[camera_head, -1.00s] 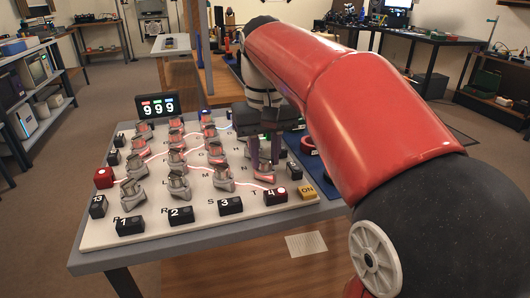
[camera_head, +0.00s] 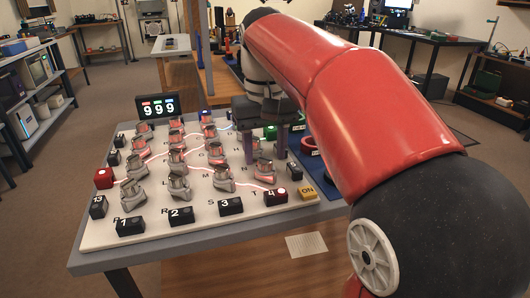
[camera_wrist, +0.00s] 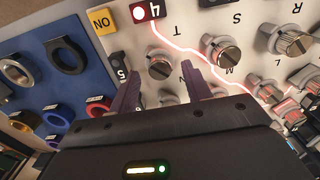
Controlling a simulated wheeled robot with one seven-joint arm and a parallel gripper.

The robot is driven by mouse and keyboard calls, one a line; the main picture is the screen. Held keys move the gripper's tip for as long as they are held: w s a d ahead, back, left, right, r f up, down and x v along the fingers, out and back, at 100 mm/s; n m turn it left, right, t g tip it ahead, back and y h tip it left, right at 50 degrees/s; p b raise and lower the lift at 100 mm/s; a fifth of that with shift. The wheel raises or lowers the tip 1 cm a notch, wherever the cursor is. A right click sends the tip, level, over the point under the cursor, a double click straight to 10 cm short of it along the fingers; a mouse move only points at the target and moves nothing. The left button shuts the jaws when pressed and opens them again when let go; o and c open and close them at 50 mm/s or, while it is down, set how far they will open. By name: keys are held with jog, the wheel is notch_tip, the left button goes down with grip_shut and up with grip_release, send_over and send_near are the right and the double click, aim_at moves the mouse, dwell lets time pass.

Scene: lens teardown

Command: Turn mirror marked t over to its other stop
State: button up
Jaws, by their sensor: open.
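The board (camera_head: 150,228) carries rows of grey knob-like mirrors on stands. A T label (camera_head: 250,197) lies beside the front right mirror (camera_head: 265,175), near the black block marked 4 (camera_head: 277,195). That mirror also shows in the wrist view (camera_wrist: 160,66), with a slotted round top. My gripper (camera_head: 266,160) is open above and just behind this mirror in the head view. In the wrist view, its two purple fingers (camera_wrist: 162,86) are spread to either side of the mirror's near side, with nothing between them that looks gripped. My gripper hides part of the board behind it.
Neighbouring mirrors (camera_head: 222,179) stand close on the left. A red light line reaches block 4. A yellow ON block (camera_head: 307,193) is at the front right corner. A blue panel with rings (camera_wrist: 60,85) lies beside the board. A display (camera_head: 157,106) reads 999.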

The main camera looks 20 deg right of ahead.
aim_at(265, 160)
notch_tip(265, 160, up, 7)
jog(key=shift+f, duration=0.2)
dwell(0.5)
